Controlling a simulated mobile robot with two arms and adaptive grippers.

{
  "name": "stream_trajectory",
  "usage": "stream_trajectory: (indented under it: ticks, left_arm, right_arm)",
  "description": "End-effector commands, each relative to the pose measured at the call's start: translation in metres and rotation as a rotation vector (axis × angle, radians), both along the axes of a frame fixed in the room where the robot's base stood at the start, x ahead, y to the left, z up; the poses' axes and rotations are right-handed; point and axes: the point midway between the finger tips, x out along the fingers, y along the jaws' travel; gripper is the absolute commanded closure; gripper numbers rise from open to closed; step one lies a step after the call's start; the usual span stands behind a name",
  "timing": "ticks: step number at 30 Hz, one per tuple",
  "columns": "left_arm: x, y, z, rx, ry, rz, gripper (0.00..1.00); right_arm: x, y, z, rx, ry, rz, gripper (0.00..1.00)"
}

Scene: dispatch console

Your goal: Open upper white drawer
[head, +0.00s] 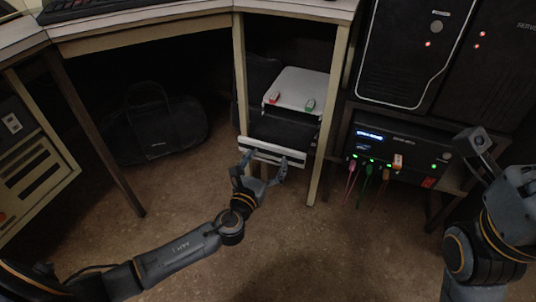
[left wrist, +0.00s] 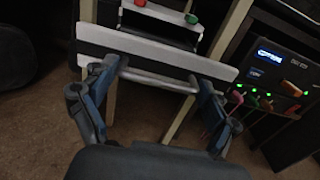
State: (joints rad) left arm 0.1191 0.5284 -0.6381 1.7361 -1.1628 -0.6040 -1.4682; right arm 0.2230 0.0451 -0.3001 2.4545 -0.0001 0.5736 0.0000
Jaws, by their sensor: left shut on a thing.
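The upper white drawer (head: 272,152) is in the small unit under the desk. Its white front with a dark band stands out ahead of the unit, and a dark interior (head: 285,129) shows behind it. In the left wrist view the front (left wrist: 98,36) carries a pale bar handle (left wrist: 160,81). My left gripper (head: 262,168) is at this front, its fingers at the two ends of the handle in the left wrist view (left wrist: 153,82), shut on it. Part of my right arm shows at the right of the head view; its fingertips cannot be made out.
The unit's white top (head: 300,86) bears a small red item (head: 274,98) and a green item (head: 310,105). Wooden desk legs (head: 329,150) flank the unit. A black bag (head: 157,125) lies left. A black device (head: 400,145) with coloured cables stands right. The floor in front is clear.

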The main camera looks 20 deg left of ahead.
Motion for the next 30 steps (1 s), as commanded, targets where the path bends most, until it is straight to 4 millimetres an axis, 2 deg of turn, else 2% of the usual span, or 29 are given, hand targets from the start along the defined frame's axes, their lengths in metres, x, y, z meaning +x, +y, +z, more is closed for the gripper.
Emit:
stream_trajectory:
  ticks: [1, 6, 7, 9, 20, 23, 30]
  left_arm:
    - [-0.001, -0.006, 0.000, -0.007, 0.000, -0.014, 0.69]
    - [-0.001, -0.007, 0.000, -0.007, 0.001, -0.015, 0.69]
    - [-0.001, -0.007, 0.000, -0.007, 0.001, -0.015, 0.11]
    - [-0.001, -0.007, 0.000, -0.007, 0.001, -0.015, 0.02]
    - [-0.005, -0.004, -0.001, -0.003, 0.002, -0.009, 0.02]
    - [-0.017, -0.003, -0.002, -0.003, 0.004, -0.009, 0.02]
    - [-0.068, -0.001, -0.002, -0.004, 0.005, -0.010, 0.02]
  right_arm:
    - [0.000, 0.000, 0.000, 0.000, 0.000, 0.000, 1.00]
    - [0.000, 0.000, 0.000, 0.000, 0.000, 0.000, 1.00]
    - [0.000, 0.000, 0.000, 0.000, 0.000, 0.000, 1.00]
    - [0.000, 0.000, 0.000, 0.000, 0.000, 0.000, 1.00]
    - [0.000, 0.000, 0.000, -0.001, 0.001, -0.001, 1.00]
    - [0.000, 0.000, 0.000, -0.001, 0.001, 0.000, 1.00]
    - [0.000, 0.000, 0.000, -0.001, 0.001, 0.000, 1.00]
